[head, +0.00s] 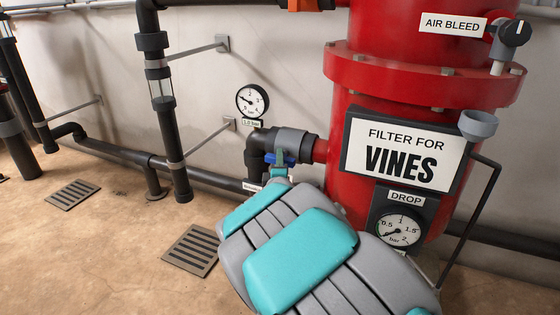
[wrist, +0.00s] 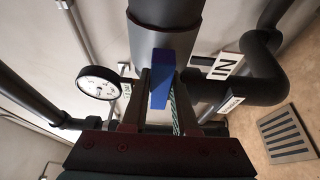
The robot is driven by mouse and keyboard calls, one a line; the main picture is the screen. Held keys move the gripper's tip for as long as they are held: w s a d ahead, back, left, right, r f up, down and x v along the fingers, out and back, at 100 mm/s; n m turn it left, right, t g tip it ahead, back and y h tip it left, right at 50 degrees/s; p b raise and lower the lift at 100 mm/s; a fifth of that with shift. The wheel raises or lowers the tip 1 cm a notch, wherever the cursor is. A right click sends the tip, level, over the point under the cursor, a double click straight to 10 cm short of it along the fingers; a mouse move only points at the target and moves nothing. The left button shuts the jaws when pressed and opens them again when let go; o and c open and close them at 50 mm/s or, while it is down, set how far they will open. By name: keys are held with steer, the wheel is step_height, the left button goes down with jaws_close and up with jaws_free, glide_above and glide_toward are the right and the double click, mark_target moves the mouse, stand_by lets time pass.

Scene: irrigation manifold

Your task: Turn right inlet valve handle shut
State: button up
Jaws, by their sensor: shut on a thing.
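The blue valve handle (head: 288,160) sits under the grey valve body (head: 291,141) on the black inlet pipe, just left of the red filter tank. In the wrist view the blue handle (wrist: 160,80) stands between my two fingers, below the grey valve body (wrist: 165,45). It looks roughly in line with the pipe there. My gripper (wrist: 162,92) is shut on the handle. In the head view my grey and teal arm covers the area below the valve and hides most of the gripper.
The red filter tank (head: 338,190) stands close on the right, with a drop gauge (head: 399,229). Black pipes (head: 110,151) run along the wall at left. Floor grates (head: 191,249) lie on open floor.

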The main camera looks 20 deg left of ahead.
jaws_close()
